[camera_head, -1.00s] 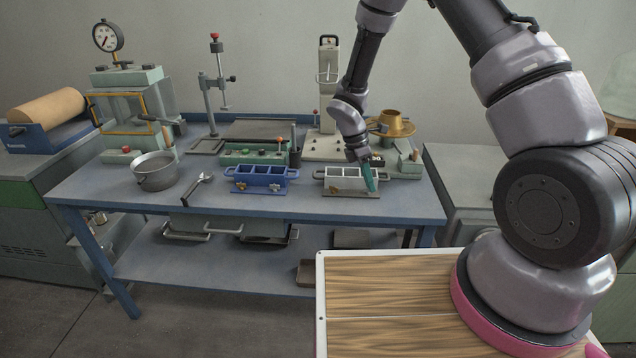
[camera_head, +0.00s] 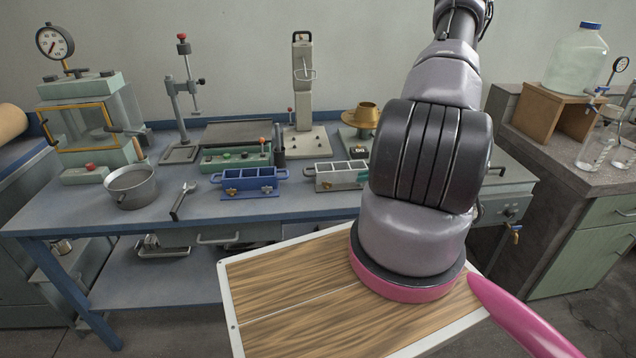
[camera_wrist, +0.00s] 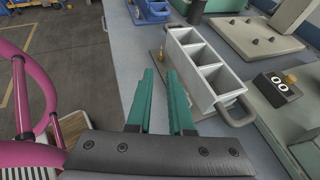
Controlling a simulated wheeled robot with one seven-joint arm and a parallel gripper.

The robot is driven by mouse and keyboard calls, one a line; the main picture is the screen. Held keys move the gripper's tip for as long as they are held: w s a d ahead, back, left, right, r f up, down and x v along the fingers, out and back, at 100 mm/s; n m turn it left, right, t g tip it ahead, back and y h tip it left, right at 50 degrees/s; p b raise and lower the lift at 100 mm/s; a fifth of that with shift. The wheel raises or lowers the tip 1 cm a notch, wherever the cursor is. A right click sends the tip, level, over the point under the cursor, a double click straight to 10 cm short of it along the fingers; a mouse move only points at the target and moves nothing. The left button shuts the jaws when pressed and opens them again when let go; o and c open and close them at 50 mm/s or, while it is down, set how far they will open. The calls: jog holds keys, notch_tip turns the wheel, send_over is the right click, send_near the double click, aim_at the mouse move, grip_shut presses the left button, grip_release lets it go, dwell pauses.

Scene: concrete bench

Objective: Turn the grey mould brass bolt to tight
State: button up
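The grey mould (camera_head: 323,178), a light open box with several compartments, stands on the bench in the head view. It also shows in the wrist view (camera_wrist: 213,105), just beyond and right of my gripper. A small brass bolt (camera_wrist: 162,53) shows at its left side in the wrist view; brass also shows at its front in the head view (camera_head: 326,186). My gripper (camera_wrist: 160,73) is open, with its two teal fingers apart and nothing visible between them. In the head view my arm hides most of the gripper and the mould's right end.
A blue mould (camera_head: 250,181) stands left of the grey one, with a wrench (camera_head: 184,200) and a metal pot (camera_head: 132,186) further left. A device with a dark display (camera_wrist: 277,87) is right of the grey mould. The bench front (camera_head: 290,206) is clear.

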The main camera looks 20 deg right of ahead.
aim_at(330, 182)
jog(key=x, duration=1)
jog(key=shift+w+a, duration=0.1)
jog(key=shift+w, duration=0.25)
grip_shut()
